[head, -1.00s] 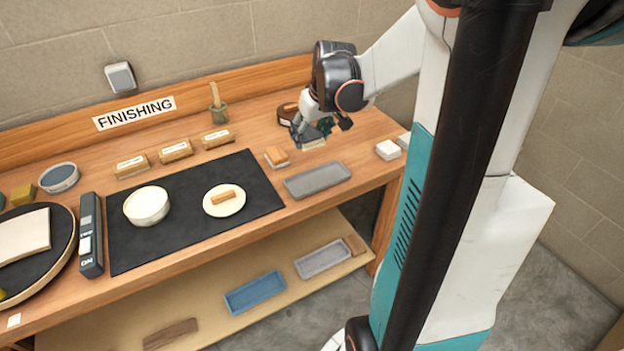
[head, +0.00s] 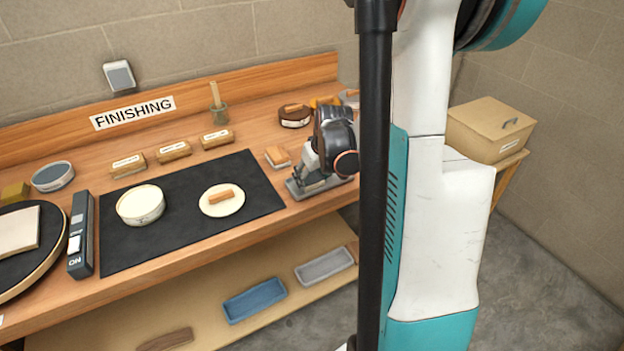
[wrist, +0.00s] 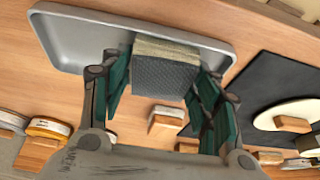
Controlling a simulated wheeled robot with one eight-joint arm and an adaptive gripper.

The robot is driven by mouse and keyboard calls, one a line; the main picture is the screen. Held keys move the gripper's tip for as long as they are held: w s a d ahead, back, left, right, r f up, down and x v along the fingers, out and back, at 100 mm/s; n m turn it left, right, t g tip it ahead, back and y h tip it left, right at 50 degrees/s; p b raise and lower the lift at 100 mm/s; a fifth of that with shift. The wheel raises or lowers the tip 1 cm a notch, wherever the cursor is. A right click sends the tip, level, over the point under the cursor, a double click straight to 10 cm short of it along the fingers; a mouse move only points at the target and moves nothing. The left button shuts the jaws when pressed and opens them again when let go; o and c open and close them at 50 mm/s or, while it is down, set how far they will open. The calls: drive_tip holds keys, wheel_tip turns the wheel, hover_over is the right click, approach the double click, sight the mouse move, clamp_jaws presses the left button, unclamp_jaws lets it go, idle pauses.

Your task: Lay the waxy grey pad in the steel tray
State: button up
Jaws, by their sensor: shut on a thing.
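My gripper (head: 312,186) is low at the grey steel tray (head: 294,189) on the right end of the bench. In the wrist view, its two teal-lined fingers (wrist: 160,85) are shut on a block-like pad (wrist: 158,72) with a dark grey textured face and a paler, cream layer. The pad is over the tray (wrist: 75,38), overlapping its near rim in that picture. I cannot tell whether it touches the tray floor. In the head view the gripper hides the pad and much of the tray.
A small orange-and-white block (head: 278,156) sits just left of the tray. A black mat (head: 165,225) carries a white round tub (head: 141,205) and a cream disc (head: 222,201). Blue (head: 255,300) and grey (head: 325,265) trays lie on the lower shelf. A lidded box (head: 490,130) stands right.

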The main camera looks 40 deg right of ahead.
drive_tip(key=o, duration=1.1)
drive_tip(key=shift+f, duration=0.2)
drive_tip(key=p+v, duration=0.4)
drive_tip(key=v, duration=0.8)
drive_tip(key=shift+r, duration=0.15)
